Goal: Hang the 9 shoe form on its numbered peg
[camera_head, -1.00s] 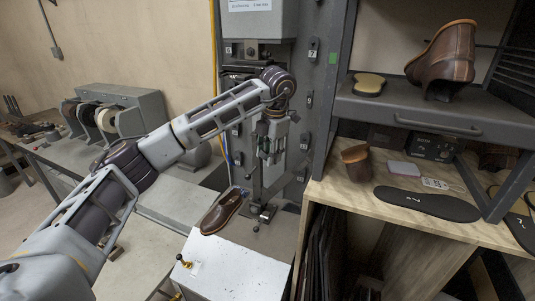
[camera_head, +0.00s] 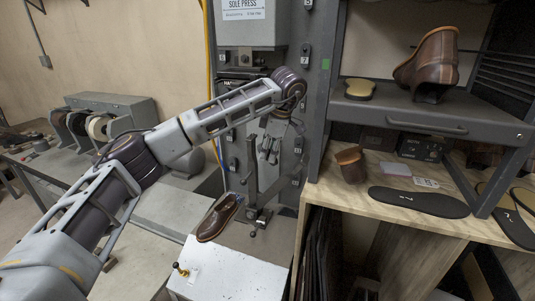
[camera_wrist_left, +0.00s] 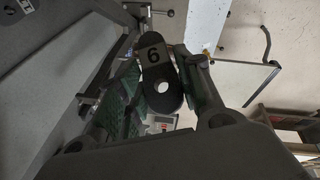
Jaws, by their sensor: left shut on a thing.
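My left gripper (camera_head: 268,150) hangs fingers-down in front of the grey sole press (camera_head: 312,110) in the head view. In the left wrist view its fingers (camera_wrist_left: 160,75) are shut on a dark, rounded shoe form (camera_wrist_left: 166,102) with a hole through it. The other peg numbers are too small to read. My right gripper is not in view.
A brown shoe (camera_head: 218,218) lies beside an upright lever stand (camera_head: 252,170), below the gripper. A white-topped box (camera_head: 225,270) stands in front. A grey shelf (camera_head: 425,116) and wooden bench (camera_head: 470,225) with shoe parts are on the right. A grinder bench is on the left.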

